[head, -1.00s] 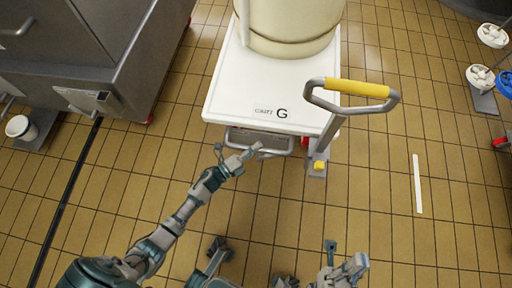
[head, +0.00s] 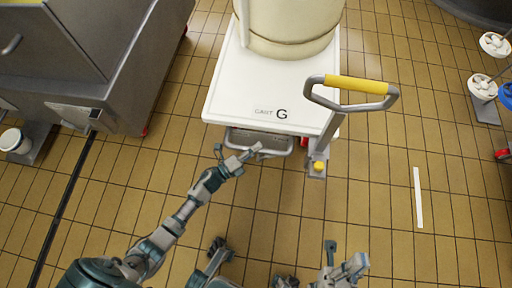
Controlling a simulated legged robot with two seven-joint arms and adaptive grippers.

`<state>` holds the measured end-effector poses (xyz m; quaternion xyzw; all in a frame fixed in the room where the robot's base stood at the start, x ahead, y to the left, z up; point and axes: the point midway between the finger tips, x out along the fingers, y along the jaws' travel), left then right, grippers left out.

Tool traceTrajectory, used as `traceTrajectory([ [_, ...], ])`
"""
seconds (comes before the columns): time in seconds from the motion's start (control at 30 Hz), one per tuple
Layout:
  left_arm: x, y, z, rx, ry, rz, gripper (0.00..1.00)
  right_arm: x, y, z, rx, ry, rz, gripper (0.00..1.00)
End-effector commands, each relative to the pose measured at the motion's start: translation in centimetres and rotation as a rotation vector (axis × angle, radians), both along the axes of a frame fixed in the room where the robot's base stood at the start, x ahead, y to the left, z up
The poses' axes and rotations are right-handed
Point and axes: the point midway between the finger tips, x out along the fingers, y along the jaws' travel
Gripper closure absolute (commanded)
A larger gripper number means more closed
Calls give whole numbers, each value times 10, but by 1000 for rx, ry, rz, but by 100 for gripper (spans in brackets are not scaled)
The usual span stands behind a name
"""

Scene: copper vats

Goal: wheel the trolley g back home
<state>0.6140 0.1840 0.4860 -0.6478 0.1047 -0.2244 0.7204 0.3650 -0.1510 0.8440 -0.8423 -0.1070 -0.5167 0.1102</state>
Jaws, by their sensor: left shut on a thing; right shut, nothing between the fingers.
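The trolley G (head: 235,95) is a white platform marked "CART G", ahead of me at the upper middle. A large cream drum (head: 292,30) stands on it. A grey handle with a yellow grip (head: 357,85) rises at its front right corner, and a grey metal bar (head: 272,146) sits low under its front edge. My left gripper (head: 257,150) is shut on that bar. My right gripper (head: 357,265) is shut and empty at the bottom, well short of the trolley.
A grey steel cabinet (head: 90,50) stands at the left, with a white bucket (head: 14,141) beside it. White and blue items on a stand (head: 485,100) are at the right edge. A white floor line (head: 418,197) and a dark drain strip (head: 62,210) mark the open tiled floor.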

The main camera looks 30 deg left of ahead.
Motion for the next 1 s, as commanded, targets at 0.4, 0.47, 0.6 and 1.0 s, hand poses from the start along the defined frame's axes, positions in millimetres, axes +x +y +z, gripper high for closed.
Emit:
traceTrajectory([
  [0.4,0,2,-3,6,6,7,50,0,0,0,0,0,0,100],
  [0.47,0,2,-2,5,5,5,50,0,0,0,0,0,0,100],
  [0.6,-4,4,-2,4,4,5,50,-3,0,1,0,-4,0,100],
  [1.0,-72,41,-15,6,9,7,50,-3,0,2,0,-4,0,100],
])
